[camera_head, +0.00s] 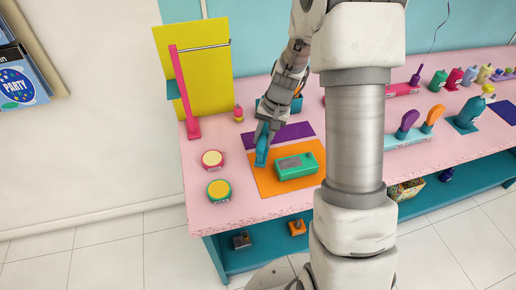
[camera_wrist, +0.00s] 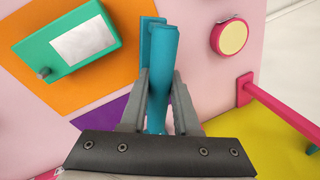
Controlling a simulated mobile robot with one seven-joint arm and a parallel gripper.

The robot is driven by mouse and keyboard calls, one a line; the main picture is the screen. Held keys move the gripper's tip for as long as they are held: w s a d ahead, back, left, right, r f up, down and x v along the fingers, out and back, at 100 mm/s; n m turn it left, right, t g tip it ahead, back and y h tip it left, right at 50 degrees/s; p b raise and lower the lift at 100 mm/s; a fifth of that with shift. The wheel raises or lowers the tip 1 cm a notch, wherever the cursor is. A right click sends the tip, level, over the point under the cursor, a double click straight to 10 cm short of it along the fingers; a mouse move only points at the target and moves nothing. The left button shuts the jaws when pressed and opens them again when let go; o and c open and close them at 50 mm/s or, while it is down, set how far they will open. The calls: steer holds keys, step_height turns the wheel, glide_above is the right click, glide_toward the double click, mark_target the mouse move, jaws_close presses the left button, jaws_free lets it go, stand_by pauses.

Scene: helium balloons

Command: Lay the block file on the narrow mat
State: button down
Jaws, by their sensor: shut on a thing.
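My gripper (camera_wrist: 160,85) is shut on a long teal bar (camera_wrist: 162,45), which looks like the block file. In the head view the teal bar (camera_head: 262,150) hangs upright below the fingers, over or beside the left back part of the orange mat; I cannot tell whether it touches. The narrow purple mat (camera_head: 294,132) lies flat behind the orange mat, partly hidden by my gripper and arm. Its visible part looks bare. In the wrist view a piece of the purple mat (camera_wrist: 98,117) shows left of the fingers.
The wider orange mat (camera_head: 263,185) carries a green box (camera_head: 284,172) with a grey label. Two round yellow-topped discs (camera_head: 212,158) (camera_head: 219,189) lie to the left. A yellow panel (camera_head: 205,75) and pink stand (camera_head: 184,95) rise at the back left.

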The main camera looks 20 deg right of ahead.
steer(key=w+d+r+m+t+h, duration=0.1)
steer(key=w+d+r+m+h, duration=0.1)
steer(key=w+d+r+m, duration=0.4)
steer(key=shift+w+d+m+t+h, duration=0.35)
steer(key=shift+w+d+m, duration=0.85)
steer(key=shift+m, duration=2.1)
steer(key=shift+w+a+r, duration=0.15)
steer(key=shift+w+a, duration=0.15)
steer(key=shift+f+b, duration=2.85)
steer(key=shift+f, duration=1.5)
steer(key=shift+f, duration=0.2)
steer(key=shift+f+b, duration=0.3)
steer(key=shift+f, duration=0.15)
jaws_free()
